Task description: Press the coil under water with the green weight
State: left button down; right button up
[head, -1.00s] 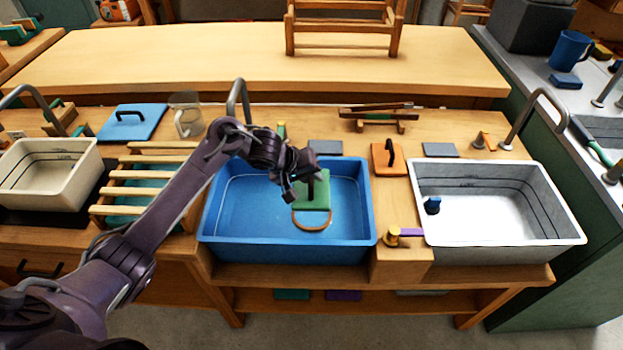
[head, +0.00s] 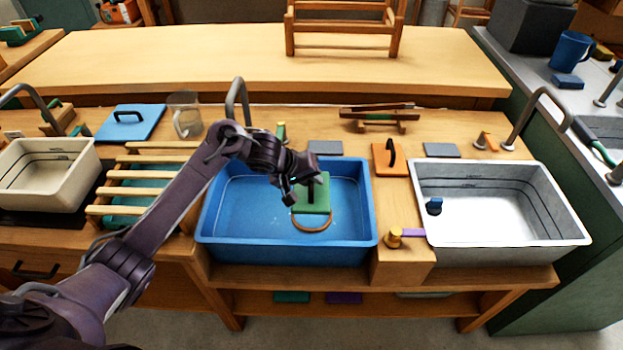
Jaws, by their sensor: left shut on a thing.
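The green weight (head: 318,204), a square plate with a dark handle, is in the blue basin (head: 210,240) at its right half. The coil (head: 313,229), a brown ring, shows its near edge just in front of the weight; the rest is hidden beneath or behind the weight. My left gripper (head: 304,193) is shut on the green weight's handle, its fingers partly hidden by the wrist. The basin holds water. I cannot tell exactly how deep the weight and coil sit. My right gripper is not in view.
An orange weight (head: 389,160) stands right of the blue basin, with a yellow and purple tap lever (head: 396,236) in front. A white-grey basin (head: 500,230) is at the right. A slatted wooden rack (head: 140,186) lies left of the blue basin.

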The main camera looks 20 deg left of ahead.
pick_arm(q)
jog(key=shift+d+f+b, duration=0.1)
jog(key=shift+f+b, duration=2.55)
jog(key=shift+f, duration=4.35)
jog(key=c, duration=0.9)
grip_release()
jog(key=shift+s+f, duration=0.1)
notch_tip(320, 180, up, 17)
jog(key=p, duration=2)
